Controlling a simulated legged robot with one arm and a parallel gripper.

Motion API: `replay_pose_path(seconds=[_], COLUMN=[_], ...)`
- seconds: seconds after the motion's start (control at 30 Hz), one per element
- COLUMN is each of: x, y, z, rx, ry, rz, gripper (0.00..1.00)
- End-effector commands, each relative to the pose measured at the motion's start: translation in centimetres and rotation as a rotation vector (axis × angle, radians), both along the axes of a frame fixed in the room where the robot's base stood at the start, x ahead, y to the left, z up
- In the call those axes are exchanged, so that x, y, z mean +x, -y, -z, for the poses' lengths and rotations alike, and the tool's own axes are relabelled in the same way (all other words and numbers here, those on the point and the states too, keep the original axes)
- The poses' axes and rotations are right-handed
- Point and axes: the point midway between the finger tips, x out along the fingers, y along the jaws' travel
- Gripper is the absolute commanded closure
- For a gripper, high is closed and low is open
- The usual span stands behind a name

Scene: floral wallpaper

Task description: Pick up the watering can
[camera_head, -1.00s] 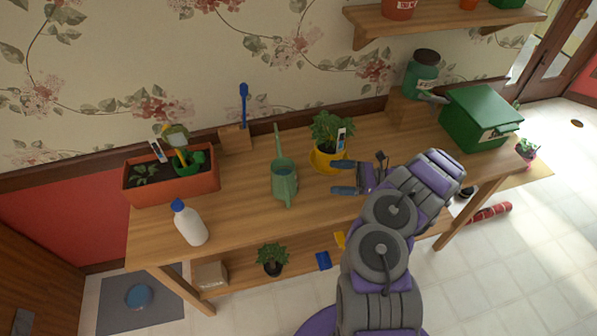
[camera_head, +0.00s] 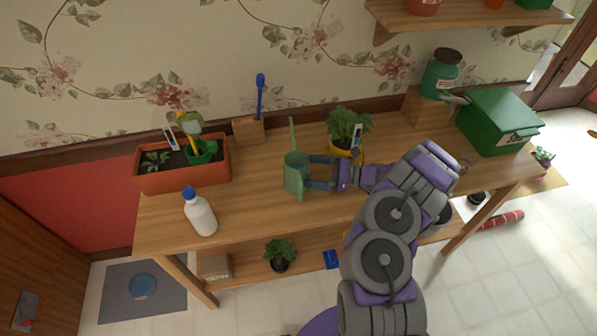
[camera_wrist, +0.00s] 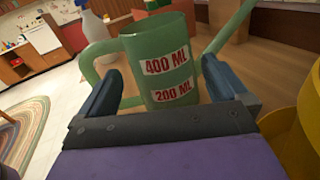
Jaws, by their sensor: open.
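The green watering can (camera_head: 294,172) stands upright on the wooden table. In the wrist view the can (camera_wrist: 158,50) fills the middle, with red and white 400 ML and 200 ML labels, its handle at left and its spout rising at right. My gripper (camera_head: 309,172) is open and level, coming from the right against the can's side. In the wrist view my gripper's blue fingers (camera_wrist: 160,88) stand either side of the can's body, the left one near the handle. I cannot tell whether they touch it.
A yellow pot with a plant (camera_head: 347,130) stands close behind my gripper. A white bottle with a blue cap (camera_head: 200,214) and an orange planter (camera_head: 185,176) are to the left. A wooden block with a blue tool (camera_head: 248,130) stands behind. The table front (camera_head: 255,212) is clear.

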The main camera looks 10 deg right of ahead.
Motion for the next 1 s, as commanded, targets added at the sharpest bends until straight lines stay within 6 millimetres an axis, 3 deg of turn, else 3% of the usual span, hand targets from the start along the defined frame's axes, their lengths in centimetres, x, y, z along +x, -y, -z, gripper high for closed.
replay_pose_path(seconds=[0.17, 0.43, 0.7, 1.0], x=[0.5, 1.9, 2.1, 2.0], y=[-0.8, -3.8, -4.4, -4.3], z=[0.0, -0.2, -0.2, -0.3], rx=[0.005, 0.012, 0.005, 0.008], ry=[0.001, 0.001, 0.0, 0.0], rz=[-0.003, -0.002, 0.0, -0.001], gripper=[0.0, 0.0, 0.01, 0.3])
